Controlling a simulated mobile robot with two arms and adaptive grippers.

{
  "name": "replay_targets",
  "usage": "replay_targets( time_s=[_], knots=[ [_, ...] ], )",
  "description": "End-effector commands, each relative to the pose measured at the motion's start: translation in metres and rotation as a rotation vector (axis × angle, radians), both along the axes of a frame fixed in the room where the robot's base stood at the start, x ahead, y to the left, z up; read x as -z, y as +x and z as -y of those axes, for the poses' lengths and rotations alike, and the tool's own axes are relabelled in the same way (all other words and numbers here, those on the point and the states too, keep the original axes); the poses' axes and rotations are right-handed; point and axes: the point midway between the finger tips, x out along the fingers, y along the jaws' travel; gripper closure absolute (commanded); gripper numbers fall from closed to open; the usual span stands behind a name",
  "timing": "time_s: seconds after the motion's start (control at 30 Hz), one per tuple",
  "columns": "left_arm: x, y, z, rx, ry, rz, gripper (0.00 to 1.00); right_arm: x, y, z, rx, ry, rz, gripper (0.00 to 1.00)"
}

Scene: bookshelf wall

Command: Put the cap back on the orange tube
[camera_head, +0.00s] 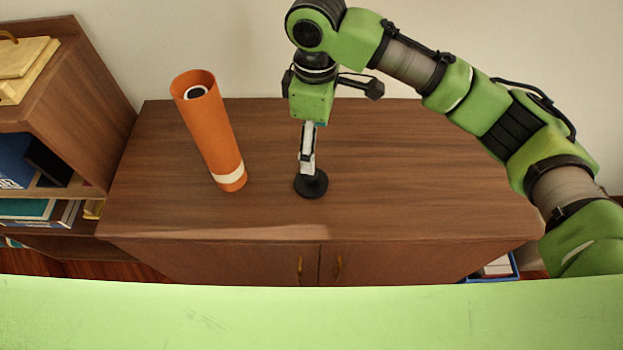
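The orange tube (212,135) stands upright on the brown cabinet top, left of the middle. Its top end is open, and a rolled item (195,92) with a pale rim and dark centre shows inside. A cream band runs round the tube near its base. A round black cap (311,187) lies on the cabinet top, right of the tube and apart from it. My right gripper (307,168) points straight down with its fingertips at the middle of the cap. The fingers are seen edge-on, so their grip on the cap is unclear. My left gripper is out of view.
The cabinet top (420,180) is clear to the right of the cap and between tube and cap. A wooden bookshelf (95,90) with books stands at the left. A pale wall is behind. A blue crate (492,277) sits low at the right.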

Motion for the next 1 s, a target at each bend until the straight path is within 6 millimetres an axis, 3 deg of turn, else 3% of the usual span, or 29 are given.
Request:
replay_targets(
  time_s=[0.5, 1.0],
  knots=[
    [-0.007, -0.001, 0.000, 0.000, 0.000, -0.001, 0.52, 0.080, 0.000, 0.000, 0.002, -0.001, -0.002, 0.25],
    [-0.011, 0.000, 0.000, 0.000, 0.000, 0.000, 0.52, 0.093, -0.001, -0.002, 0.000, -0.002, -0.002, 0.25]
  ],
)
